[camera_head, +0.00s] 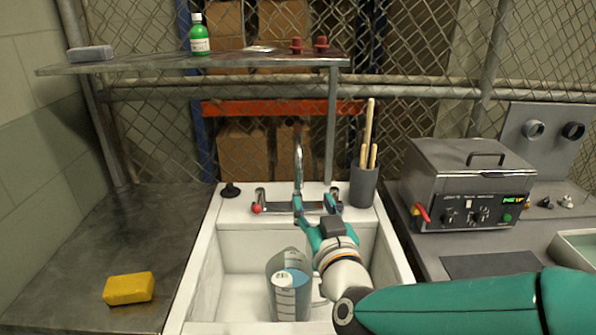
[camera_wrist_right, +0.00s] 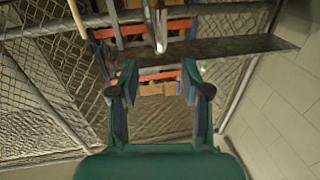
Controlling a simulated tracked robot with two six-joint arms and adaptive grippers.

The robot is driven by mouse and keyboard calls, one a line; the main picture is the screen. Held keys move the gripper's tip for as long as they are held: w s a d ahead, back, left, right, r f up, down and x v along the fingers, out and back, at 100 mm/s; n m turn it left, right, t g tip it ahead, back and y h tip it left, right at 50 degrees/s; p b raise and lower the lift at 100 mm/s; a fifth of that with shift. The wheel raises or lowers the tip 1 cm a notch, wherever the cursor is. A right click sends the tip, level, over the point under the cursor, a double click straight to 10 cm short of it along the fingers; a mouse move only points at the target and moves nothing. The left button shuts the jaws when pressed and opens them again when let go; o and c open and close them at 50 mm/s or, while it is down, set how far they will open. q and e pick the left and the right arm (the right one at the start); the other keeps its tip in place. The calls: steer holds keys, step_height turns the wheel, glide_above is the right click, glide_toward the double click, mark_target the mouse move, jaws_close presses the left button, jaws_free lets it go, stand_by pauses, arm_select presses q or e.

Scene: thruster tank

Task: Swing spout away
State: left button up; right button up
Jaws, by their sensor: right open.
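The chrome spout (camera_head: 298,158) rises upright from the tap body at the back of the white sink (camera_head: 210,245). The tap body has a red-marked handle (camera_head: 257,207) on its left. My right gripper (camera_head: 319,204) is open in front of the tap, its fingers near the spout's lower part; I cannot tell whether they touch it. In the right wrist view a shiny metal piece that looks like the spout (camera_wrist_right: 161,32) stands beyond and between the open fingertips. The tap's right side is partly hidden by my gripper. My left gripper is out of view.
A clear graduated jug (camera_head: 284,300) stands in the sink below my right wrist. A grey holder (camera_head: 364,187) with wooden sticks stands right of the tap, and a black plug (camera_head: 231,190) left of it. A yellow sponge (camera_head: 129,288) lies on the left counter. A shelf (camera_head: 200,63) spans above.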

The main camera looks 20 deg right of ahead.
mark_target(300, 175)
steer(key=w+p, duration=0.1)
steer(key=w, duration=0.7)
steer(key=w+d+p, duration=0.1)
steer(key=w, duration=0.3)
steer(key=shift+w+p, duration=0.35)
steer(key=shift+w, duration=0.05)
steer(key=shift+c, duration=0.4)
jaws_close()
